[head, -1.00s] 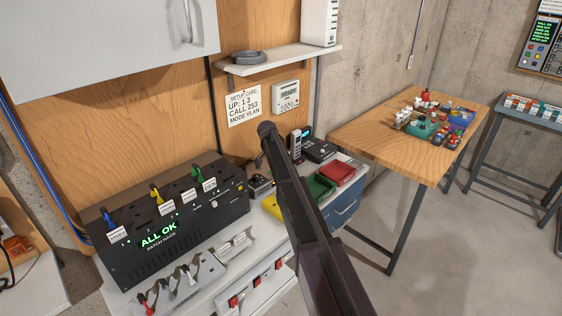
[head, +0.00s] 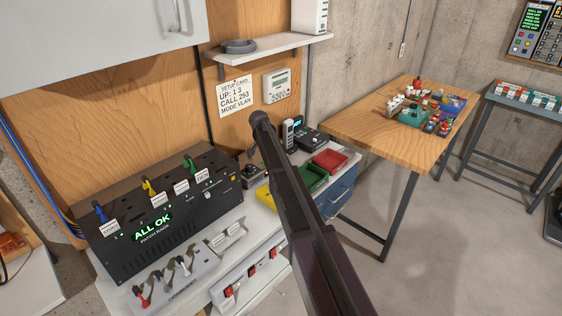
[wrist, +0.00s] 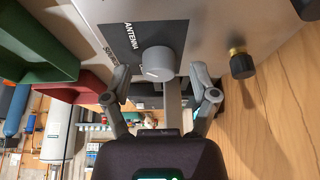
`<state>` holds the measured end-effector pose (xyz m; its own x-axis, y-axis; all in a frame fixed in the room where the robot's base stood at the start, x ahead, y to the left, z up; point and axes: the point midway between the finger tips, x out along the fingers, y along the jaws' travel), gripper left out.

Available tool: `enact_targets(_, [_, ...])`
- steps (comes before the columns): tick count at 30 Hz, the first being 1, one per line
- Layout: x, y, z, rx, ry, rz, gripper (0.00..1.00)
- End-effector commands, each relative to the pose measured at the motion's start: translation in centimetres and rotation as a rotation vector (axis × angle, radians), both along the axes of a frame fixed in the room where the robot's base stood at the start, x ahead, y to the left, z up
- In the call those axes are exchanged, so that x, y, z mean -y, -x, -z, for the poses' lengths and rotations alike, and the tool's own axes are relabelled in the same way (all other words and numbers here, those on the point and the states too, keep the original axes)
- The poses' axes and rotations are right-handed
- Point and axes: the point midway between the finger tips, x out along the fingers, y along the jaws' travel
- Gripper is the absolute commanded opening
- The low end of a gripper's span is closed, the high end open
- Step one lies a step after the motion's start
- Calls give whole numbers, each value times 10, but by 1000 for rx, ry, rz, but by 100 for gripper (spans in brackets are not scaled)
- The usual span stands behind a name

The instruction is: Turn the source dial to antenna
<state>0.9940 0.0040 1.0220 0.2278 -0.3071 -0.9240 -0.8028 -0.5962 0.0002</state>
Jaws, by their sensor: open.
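In the wrist view the source dial (wrist: 157,63) is a round grey knob on a dark plate of a light metal panel (wrist: 215,30). The word ANTENNA (wrist: 131,36) is printed beside it, and a partly cut-off label that looks like SOURCE is at the plate's edge. A small pale mark shows on the knob face; its exact pointing is hard to read. My gripper (wrist: 162,80) is open, with one finger on each side below the knob. The knob lies between and just beyond the fingertips; I cannot tell if they touch. In the head view my arm hides the gripper.
A black and brass knob (wrist: 241,64) sits to the right on the same panel. Green (wrist: 35,45) and red (wrist: 80,90) bins are close at left. In the head view a patch rack (head: 165,215) stands left of my arm, and a wooden table (head: 400,125) stands right.

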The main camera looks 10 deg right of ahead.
Motion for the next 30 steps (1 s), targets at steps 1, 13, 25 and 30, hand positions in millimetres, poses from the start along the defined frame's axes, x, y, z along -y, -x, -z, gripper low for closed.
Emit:
enact_targets(1, [0,0,0,0,0,-8,76])
enact_targets(13, [1,1,0,1,-1,-180,76])
enact_targets(25, [2,1,0,1,-1,-431,76])
enact_targets(30, [2,1,0,1,-1,-533,76])
